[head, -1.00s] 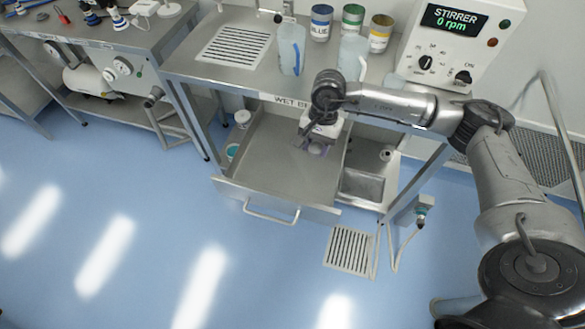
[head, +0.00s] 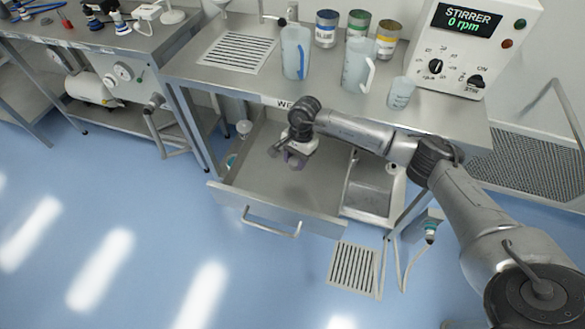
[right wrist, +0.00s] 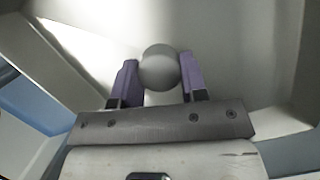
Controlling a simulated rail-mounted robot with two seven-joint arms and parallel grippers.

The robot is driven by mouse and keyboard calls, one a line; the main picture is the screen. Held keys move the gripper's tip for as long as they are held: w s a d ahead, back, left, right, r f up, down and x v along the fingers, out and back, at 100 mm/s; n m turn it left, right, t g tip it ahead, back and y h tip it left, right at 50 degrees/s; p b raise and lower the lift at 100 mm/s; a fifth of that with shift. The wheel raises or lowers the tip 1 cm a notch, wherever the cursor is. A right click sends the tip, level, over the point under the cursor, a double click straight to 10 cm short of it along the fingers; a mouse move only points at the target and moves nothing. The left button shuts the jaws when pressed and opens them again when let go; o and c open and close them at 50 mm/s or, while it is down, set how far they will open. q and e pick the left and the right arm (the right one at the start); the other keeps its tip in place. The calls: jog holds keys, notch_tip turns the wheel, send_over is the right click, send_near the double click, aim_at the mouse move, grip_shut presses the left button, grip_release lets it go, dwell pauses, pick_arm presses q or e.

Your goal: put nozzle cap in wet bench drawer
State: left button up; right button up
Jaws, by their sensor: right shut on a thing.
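The wet bench drawer (head: 235,196) stands pulled open under the bench top, with its handle (head: 270,224) at the front. My right gripper (head: 288,160) is inside the outline of the drawer, above its floor, toward the back middle. In the right wrist view my right gripper (right wrist: 160,82) is shut on a round grey nozzle cap (right wrist: 159,66), held between two purple fingers. The pale metal drawer floor lies beyond the cap. How high the cap is above the floor I cannot tell. My left gripper is not in view.
On the bench top (head: 250,85) stand jugs (head: 295,52), a beaker (head: 400,93), several coloured cans (head: 387,40) and the stirrer box (head: 462,45). A sink (head: 372,188) is right of the drawer. The drawer's left and front floor is clear.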

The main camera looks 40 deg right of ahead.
aim_at(293, 175)
jog(key=shift+w+a+f, duration=0.25)
jog(key=shift+w+f, duration=0.15)
jog(key=shift+w, duration=0.1)
jog(key=shift+f+b, duration=0.55)
jog(key=shift+f, duration=1.35)
jog(key=shift+f, duration=0.2)
jog(key=o, duration=1.1)
jog(key=shift+r, duration=0.1)
